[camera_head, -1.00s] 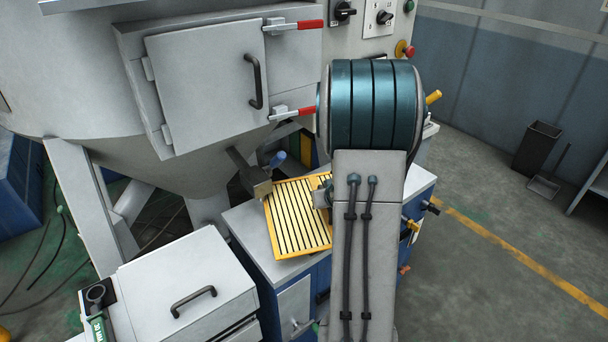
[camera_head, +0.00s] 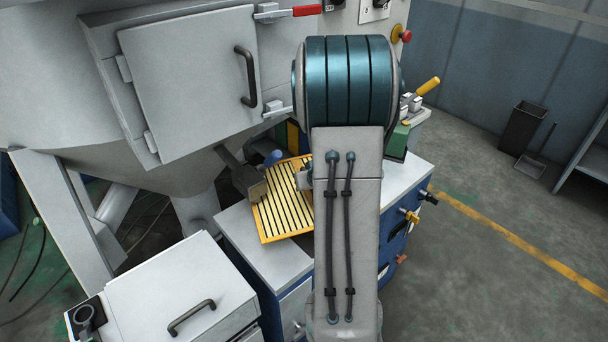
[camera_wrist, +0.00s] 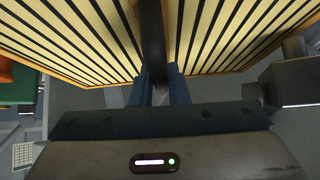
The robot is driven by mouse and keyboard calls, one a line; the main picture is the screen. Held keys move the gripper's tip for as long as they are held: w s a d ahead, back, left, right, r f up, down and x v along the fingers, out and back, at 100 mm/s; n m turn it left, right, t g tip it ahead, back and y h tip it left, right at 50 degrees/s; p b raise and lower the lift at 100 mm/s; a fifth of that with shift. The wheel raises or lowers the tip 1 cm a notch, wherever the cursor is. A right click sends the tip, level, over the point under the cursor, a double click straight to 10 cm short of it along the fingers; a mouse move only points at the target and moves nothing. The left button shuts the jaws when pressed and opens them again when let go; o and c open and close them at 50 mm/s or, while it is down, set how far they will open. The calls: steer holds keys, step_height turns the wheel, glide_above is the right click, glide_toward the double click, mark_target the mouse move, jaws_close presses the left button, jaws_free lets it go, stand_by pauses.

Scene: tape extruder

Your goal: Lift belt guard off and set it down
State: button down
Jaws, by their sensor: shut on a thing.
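The belt guard (camera_head: 283,203) is a yellow panel with black slats. In the head view it is tilted above the grey bench top, left of my arm, and its right part is hidden behind the arm. I cannot tell how far it is from the bench. In the wrist view the belt guard (camera_wrist: 80,35) spreads across the top, with a dark bar down its middle. My gripper (camera_wrist: 162,85) is shut at the lower end of that bar, holding the guard. In the head view my gripper is mostly hidden by my arm.
The bench top (camera_head: 262,255) has bare room at front left and right. A dark metal block with a lever (camera_head: 245,180) is close to the guard's left edge. A grey cabinet (camera_head: 178,290) stands front left. The hopper door (camera_head: 190,85) is above. Open floor lies right.

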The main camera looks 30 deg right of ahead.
steer(key=shift+w+r, duration=0.1)
steer(key=shift+w, duration=0.45)
steer(key=shift+s+d, duration=0.1)
step_height(320, 180, down, 7)
steer(key=b, duration=0.7)
steer(key=shift+r, duration=0.2)
steer(key=c, duration=1.3)
jaws_free()
steer(key=shift+f, duration=0.1)
